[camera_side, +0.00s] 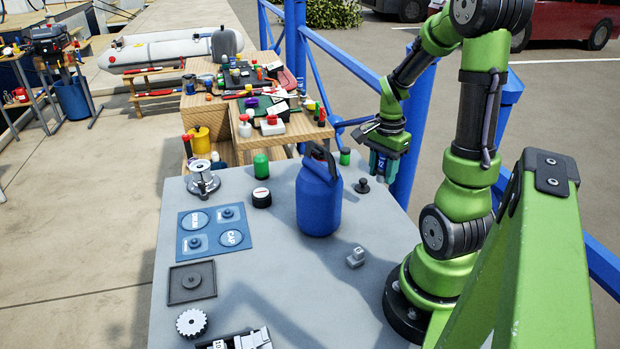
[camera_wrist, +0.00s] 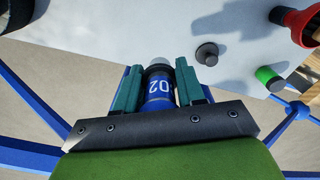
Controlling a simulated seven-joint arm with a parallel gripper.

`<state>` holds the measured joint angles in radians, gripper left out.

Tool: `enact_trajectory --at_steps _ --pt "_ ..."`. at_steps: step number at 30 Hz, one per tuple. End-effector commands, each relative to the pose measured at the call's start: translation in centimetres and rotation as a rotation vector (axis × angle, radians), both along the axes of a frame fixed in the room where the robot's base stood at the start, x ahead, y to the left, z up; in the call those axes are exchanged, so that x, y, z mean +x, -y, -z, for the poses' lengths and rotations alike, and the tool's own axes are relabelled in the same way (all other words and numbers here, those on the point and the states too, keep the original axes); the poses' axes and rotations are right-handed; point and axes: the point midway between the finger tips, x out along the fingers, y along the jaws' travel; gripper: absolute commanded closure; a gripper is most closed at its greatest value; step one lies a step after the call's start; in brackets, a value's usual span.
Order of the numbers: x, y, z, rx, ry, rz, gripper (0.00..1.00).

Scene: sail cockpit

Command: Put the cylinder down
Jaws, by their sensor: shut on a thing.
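My gripper (camera_side: 381,168) is shut on a blue cylinder (camera_side: 380,164) near the far right edge of the grey table (camera_side: 290,285). In the wrist view the cylinder (camera_wrist: 159,93) sits between the two teal fingers of my gripper (camera_wrist: 161,78). It has a white "02" on its side and a grey end. The fingers cover its sides. In the side view the fingers hide most of it, and its gap to the table is hard to judge.
A dark knob (camera_side: 362,186) and a small green cylinder (camera_side: 345,156) stand near my gripper. A large blue jug (camera_side: 319,204) stands to the left. A grey block (camera_side: 356,258) and blue mat (camera_side: 214,231) are nearer. Blue railing (camera_side: 405,190) runs beside the table. The table's front middle is mostly clear.

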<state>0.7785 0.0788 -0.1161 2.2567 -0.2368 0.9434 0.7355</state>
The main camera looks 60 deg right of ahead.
Motion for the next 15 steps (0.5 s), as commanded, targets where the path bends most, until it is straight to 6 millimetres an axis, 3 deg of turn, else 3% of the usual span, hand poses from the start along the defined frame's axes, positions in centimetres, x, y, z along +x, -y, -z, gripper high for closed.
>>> enact_trajectory --at_steps 6,15 --pt "-0.1 0.0 3.7 0.003 -0.003 -0.001 0.95" --pt "0.0 0.0 7.2 0.002 -0.002 -0.001 0.95"
